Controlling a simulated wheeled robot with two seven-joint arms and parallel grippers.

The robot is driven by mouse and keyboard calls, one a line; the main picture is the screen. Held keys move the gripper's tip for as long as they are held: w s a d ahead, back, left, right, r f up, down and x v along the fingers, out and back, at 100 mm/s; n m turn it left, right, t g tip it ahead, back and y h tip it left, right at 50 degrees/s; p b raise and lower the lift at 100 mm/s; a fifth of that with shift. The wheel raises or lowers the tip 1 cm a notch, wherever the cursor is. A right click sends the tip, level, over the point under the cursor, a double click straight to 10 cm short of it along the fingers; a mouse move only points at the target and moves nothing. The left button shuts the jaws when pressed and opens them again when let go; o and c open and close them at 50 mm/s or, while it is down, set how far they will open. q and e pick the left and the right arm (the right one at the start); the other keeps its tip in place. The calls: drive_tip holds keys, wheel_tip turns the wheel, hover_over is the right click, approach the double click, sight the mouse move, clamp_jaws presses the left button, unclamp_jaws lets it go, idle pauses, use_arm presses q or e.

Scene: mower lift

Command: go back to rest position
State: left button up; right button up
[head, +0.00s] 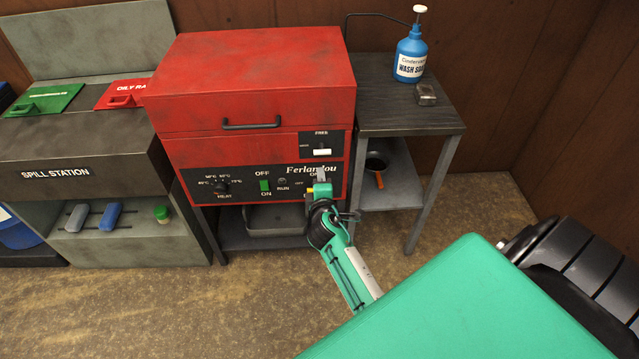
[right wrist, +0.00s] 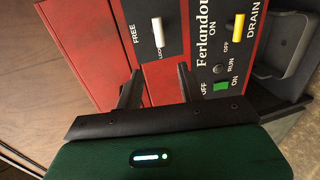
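My right gripper (head: 321,177) is in front of the control panel of the red Ferlandou machine (head: 250,80), low on its right side. In the right wrist view its two fingers (right wrist: 158,80) stand apart with nothing between them. The white FREE/LOCK handle (right wrist: 157,32) lies beyond the fingertips, apart from them as far as I can see. The yellow DRAIN lever (right wrist: 238,27) and green ON/OFF switch (right wrist: 221,87) are to the right in that view. In the head view my right gripper covers part of the panel's right end. My left gripper is not in view.
A grey spill station (head: 75,150) stands left of the machine. A metal tray (head: 275,220) sits under the machine. The floor (head: 200,310) in front is clear.

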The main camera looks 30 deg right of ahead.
drive_tip(key=shift+f, duration=0.1)
idle(0.5)
drive_tip(key=s+a+f+m+g+y, duration=0.1)
drive_tip(key=s+a+f+g+y, duration=0.15)
drive_tip(key=s+f, duration=0.65)
drive_tip(key=s+a+f+m+g+y, duration=0.1)
drive_tip(key=s+a+f+g+y, duration=0.2)
drive_tip(key=f, duration=1.1)
drive_tip(key=s+a+f+m+g+y, duration=0.15)
drive_tip(key=s+a+f, duration=0.4)
drive_tip(key=f, duration=0.65)
drive_tip(key=s+f+m+g, duration=0.2)
drive_tip(key=s+f, duration=0.3)
drive_tip(key=s, duration=0.6)
drive_tip(key=s+f+m+g, duration=0.1)
drive_tip(key=s+f, duration=0.4)
drive_tip(key=s, duration=0.7)
drive_tip(key=s+f+m+g+y, duration=0.1)
drive_tip(key=s+f, duration=0.4)
drive_tip(key=s, duration=0.6)
drive_tip(key=shift+s+a+f+m+g, duration=0.25)
drive_tip(key=shift+m+g, duration=0.55)
drive_tip(key=shift+m, duration=0.35)
drive_tip(key=shift+d, duration=0.1)
